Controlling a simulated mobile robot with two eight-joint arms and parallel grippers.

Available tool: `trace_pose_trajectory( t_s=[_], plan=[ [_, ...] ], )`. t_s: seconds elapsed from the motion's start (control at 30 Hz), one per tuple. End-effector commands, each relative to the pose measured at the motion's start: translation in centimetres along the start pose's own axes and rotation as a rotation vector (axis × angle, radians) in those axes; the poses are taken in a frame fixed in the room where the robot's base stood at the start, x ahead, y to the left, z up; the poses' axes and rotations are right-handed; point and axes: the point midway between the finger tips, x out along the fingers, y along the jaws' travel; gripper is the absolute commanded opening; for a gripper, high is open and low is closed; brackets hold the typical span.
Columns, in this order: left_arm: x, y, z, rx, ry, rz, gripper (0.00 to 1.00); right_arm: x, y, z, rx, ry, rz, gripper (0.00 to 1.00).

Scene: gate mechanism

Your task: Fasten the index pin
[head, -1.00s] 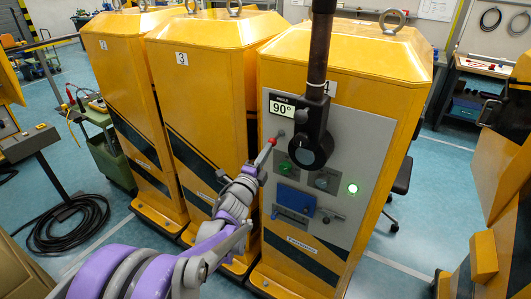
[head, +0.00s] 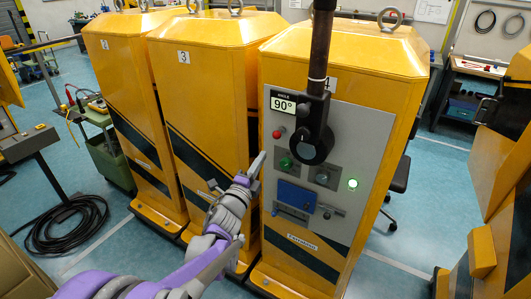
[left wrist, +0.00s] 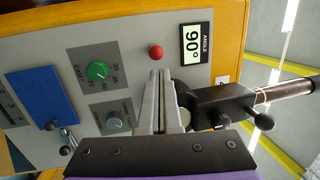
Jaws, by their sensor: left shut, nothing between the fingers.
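The grey control panel (head: 338,128) of cabinet 4 carries a red ball knob (head: 277,134), which also shows in the left wrist view (left wrist: 155,52). I cannot tell whether this knob is the index pin. A small black knob (head: 303,110) sits on the black lever arm (head: 318,128). The angle display (head: 284,102) reads 90°. My left gripper (head: 261,158) is shut and empty, below and left of the red knob. In the left wrist view its fingertips (left wrist: 160,73) point just short of the red knob, with a small gap in the picture. My right gripper is not in view.
The panel also has a green dial (head: 286,162), a grey dial (head: 322,178), a blue block (head: 295,194) and a lit green lamp (head: 353,184). The lever's dark pole (head: 320,45) rises above the panel. Cabinet 3 (head: 205,110) stands close on the left.

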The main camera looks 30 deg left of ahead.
Motion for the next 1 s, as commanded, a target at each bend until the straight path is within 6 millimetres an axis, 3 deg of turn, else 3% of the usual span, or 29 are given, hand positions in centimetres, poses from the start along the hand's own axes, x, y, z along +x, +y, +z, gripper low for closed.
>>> trace_pose_trajectory(
  t_s=[0.1,0.33,1.0],
  plan=[
    [-2.9,0.3,0.1,0.001,-0.002,0.003,0.0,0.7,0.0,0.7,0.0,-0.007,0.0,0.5],
    [-6.0,0.1,0.1,0.0,-0.001,0.001,0.0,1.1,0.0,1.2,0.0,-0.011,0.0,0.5],
    [-6.6,0.0,0.0,0.001,0.0,0.001,0.0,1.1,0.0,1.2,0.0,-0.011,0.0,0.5]
  ],
)
